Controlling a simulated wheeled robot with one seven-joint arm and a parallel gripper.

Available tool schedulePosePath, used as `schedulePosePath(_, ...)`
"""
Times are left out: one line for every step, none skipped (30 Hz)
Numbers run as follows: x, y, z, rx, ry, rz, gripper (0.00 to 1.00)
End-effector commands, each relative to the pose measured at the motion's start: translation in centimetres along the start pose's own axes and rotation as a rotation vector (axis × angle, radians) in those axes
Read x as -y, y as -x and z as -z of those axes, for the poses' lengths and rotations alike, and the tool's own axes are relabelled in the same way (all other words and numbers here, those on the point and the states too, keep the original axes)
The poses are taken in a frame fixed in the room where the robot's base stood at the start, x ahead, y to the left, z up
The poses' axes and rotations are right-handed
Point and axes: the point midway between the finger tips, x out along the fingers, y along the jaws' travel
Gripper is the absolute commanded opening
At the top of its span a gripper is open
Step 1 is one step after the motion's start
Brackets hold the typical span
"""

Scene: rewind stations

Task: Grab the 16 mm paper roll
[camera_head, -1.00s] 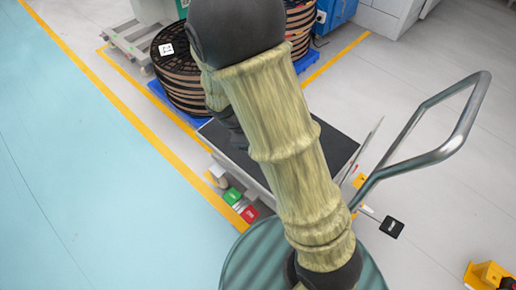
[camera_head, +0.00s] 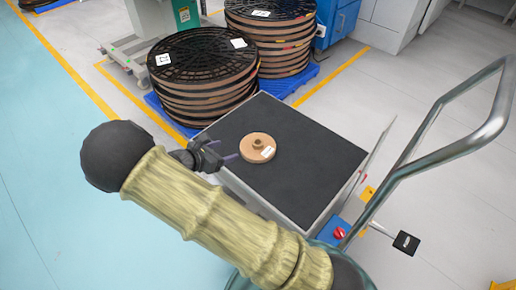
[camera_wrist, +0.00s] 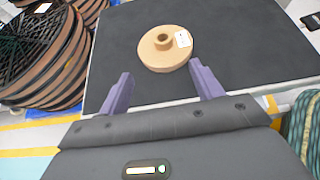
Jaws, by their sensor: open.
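The paper roll (camera_head: 257,148) is a flat tan disc with a raised hollow core and a white label. It lies on the black top of a cart (camera_head: 310,155). The label's print is too small to read. In the wrist view the roll (camera_wrist: 165,55) lies ahead of my fingers, a little above picture centre. My gripper (camera_head: 225,160) is at the left edge of the cart, just left of the roll. In the wrist view my gripper (camera_wrist: 160,90) has its two purple fingers apart, with nothing between the tips and the roll beyond them.
Stacks of large black-topped reels (camera_head: 205,65) stand on blue pallets (camera_head: 300,82) behind the cart. A metal handle (camera_head: 420,140) rises at the right. A blue box with a red knob (camera_head: 339,233) is at the cart's near right. The cart top around the roll is clear.

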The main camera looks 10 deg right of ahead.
Motion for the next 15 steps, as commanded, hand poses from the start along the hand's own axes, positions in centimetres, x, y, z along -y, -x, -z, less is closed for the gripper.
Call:
schedulePosePath(0.1,-0.9,0.2,0.001,0.0,0.003,0.65)
schedulePosePath(0.1,-1.4,0.3,0.001,0.0,0.003,0.65)
schedulePosePath(0.1,-2.1,0.3,0.001,-0.001,0.004,0.65)
schedulePosePath(0.1,-2.6,0.3,0.001,-0.002,0.005,0.65)
schedulePosePath(0.1,-3.2,0.4,0.001,-0.002,0.005,0.65)
schedulePosePath(0.1,-3.9,0.4,0.0,-0.001,0.004,0.65)
schedulePosePath(0.1,-4.4,0.4,0.0,-0.001,0.005,0.65)
schedulePosePath(0.2,-5.0,0.4,0.0,-0.002,0.005,0.65)
schedulePosePath(0.1,-5.7,0.4,0.0,-0.002,0.004,0.65)
schedulePosePath(0.1,-6.2,0.4,0.0,-0.002,0.004,0.65)
schedulePosePath(0.2,-6.7,0.4,0.0,-0.002,0.005,0.65)
schedulePosePath(0.2,-7.5,0.5,0.0,-0.002,0.005,0.65)
schedulePosePath(0.1,-8.0,0.5,-0.001,-0.002,0.004,0.65)
schedulePosePath(0.1,-8.5,0.5,0.0,-0.002,0.004,0.65)
schedulePosePath(0.2,-9.2,0.4,0.0,-0.003,0.005,0.65)
